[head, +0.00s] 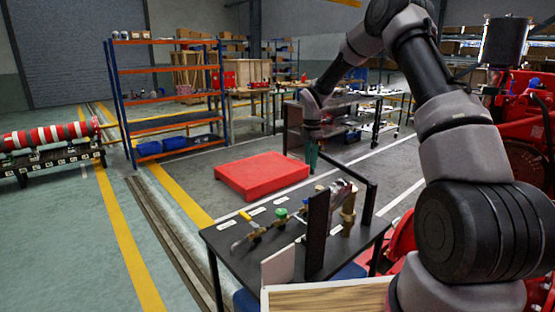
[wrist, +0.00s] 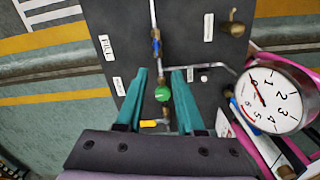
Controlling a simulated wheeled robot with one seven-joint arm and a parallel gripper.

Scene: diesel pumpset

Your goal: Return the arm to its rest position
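My arm (head: 470,160) reaches up from the right of the head view, bends over at the top and comes down above the black bench. My gripper (head: 312,165) hangs at its end, pointing down, with teal fingers. In the wrist view my gripper (wrist: 160,75) has its two fingers spread with a clear gap. A pipe with a green knob (wrist: 163,94) shows in this gap, on the bench below. I see nothing held between the fingers.
The black bench (head: 228,237) carries pipework, a yellow-handled valve (head: 245,215) and upright plates. A round gauge (wrist: 271,101) is right of the fingers in the wrist view. A red platform (head: 262,177) lies behind. Red machinery (head: 520,120) stands close on the right. The left floor is mostly clear.

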